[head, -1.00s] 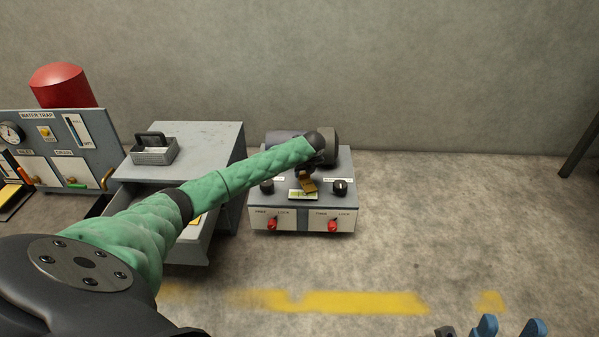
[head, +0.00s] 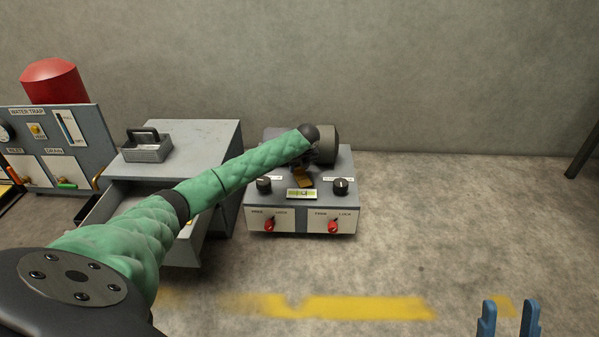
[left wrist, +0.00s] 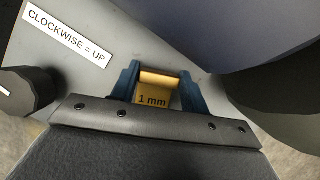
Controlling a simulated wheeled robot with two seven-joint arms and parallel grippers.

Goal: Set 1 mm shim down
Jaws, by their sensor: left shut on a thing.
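The yellow 1 mm shim (left wrist: 158,88) is between the blue fingers of my left gripper (left wrist: 157,80) in the left wrist view, with its "1 mm" label facing the camera. In the head view the shim (head: 303,181) shows small and dark gold, hanging above the top panel of the grey machine (head: 326,203), between two black knobs and just behind the small display. My left gripper (head: 303,170) is shut on it, partly hidden under my wrist. I cannot tell whether the shim touches the panel. My right gripper (head: 509,318) has its blue fingers apart, empty, at the bottom right.
Black knobs (head: 264,185) flank the display (head: 301,194); red levers (head: 269,225) are on the front. A grey cabinet (head: 215,150) with an open drawer and a small bin (head: 147,150) stands left. Floor at right is clear.

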